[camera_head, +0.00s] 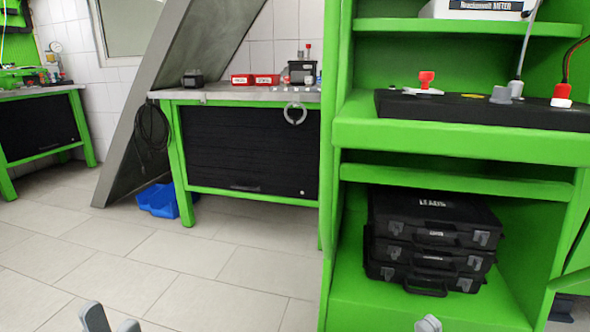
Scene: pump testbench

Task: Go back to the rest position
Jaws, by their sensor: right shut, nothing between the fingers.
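My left gripper (111,322) shows at the bottom edge, left of the middle. Its two grey fingertips stand apart with bare floor behind them, and nothing is seen between them. My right gripper (428,324) shows only as a small grey tip at the bottom edge, right of the middle. It is shut and empty, in front of the lower shelf of the green test bench (430,140). The rest of both arms is out of view. Neither gripper is seen touching anything.
Black cases (432,240) are stacked on the bench's lower shelf. A black panel (480,109) with a red handle lies on its top. Behind stand a green workbench (250,194), a leaning grey beam (150,110) and a blue bin (158,199). The tiled floor (150,265) at left is clear.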

